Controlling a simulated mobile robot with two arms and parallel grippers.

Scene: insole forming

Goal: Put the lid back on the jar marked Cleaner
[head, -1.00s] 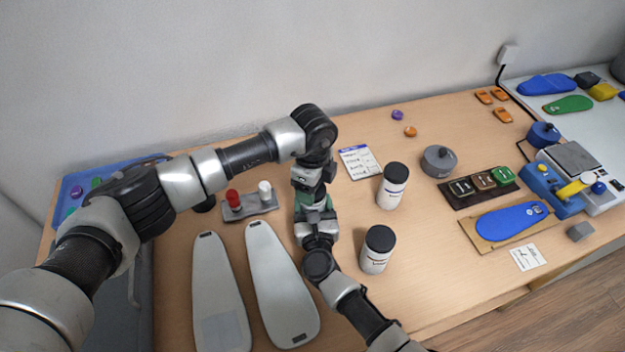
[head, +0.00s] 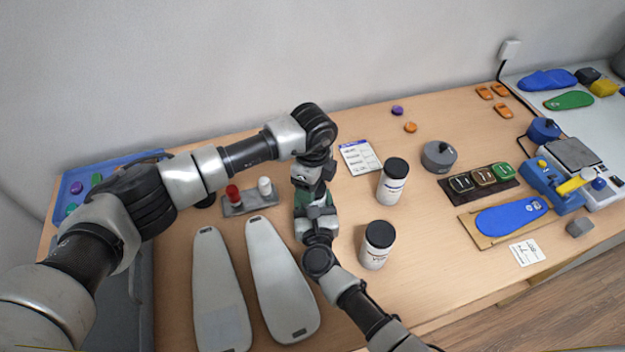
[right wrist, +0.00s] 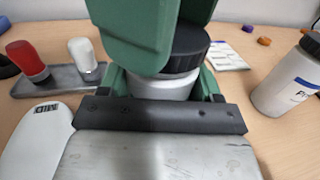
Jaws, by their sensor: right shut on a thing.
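A white jar (right wrist: 160,87) stands between the green fingers of my right gripper (right wrist: 163,85), which is shut on it. Its label is hidden, so I cannot read its marking. A black lid (right wrist: 190,50) is at the jar's mouth; I cannot tell whether it is fully seated. The green fingers of my left gripper (right wrist: 165,25) are right at the lid from above and cover part of it. Whether they grip it is hidden. In the head view the left gripper (head: 308,192) and right gripper (head: 318,215) meet one above the other, hiding the jar.
Two other white jars with black lids (head: 392,182) (head: 377,246) stand to the right. A stand with red and white bottles (head: 250,203) is close on the left. Two grey insole forms (head: 218,290) (head: 280,280) lie in front. A written card (head: 360,158) lies behind.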

